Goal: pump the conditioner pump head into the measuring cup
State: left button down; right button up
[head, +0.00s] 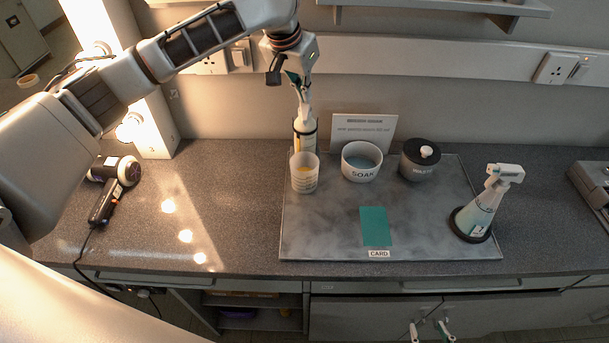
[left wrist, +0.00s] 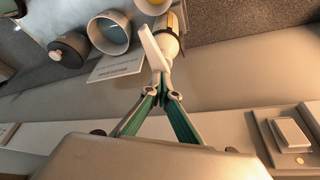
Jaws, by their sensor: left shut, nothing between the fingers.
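The conditioner bottle (head: 305,132) stands at the back left of the grey tray, with a white pump head (head: 305,97) on top. The pump head also shows in the left wrist view (left wrist: 157,52). The measuring cup (head: 304,182), translucent with yellowish contents, stands just in front of the bottle; part of it shows at the top of the left wrist view (left wrist: 152,5). My left gripper (head: 301,82) points down, shut and empty, with its tips right at the pump head; I cannot tell whether they touch. My right gripper (head: 428,329) is open, low at the front edge.
On the tray (head: 325,235) are a SOAK bowl (head: 361,173), a dark lidded jar (head: 420,165), a green card (head: 375,227) and a spray bottle (head: 478,213). A sign (head: 363,131) stands behind. A hair dryer (head: 108,200) lies left. The wall is close behind the bottle.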

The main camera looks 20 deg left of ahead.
pick_arm(q)
jog(key=shift+r, duration=1.5)
jog(key=shift+f, duration=0.15)
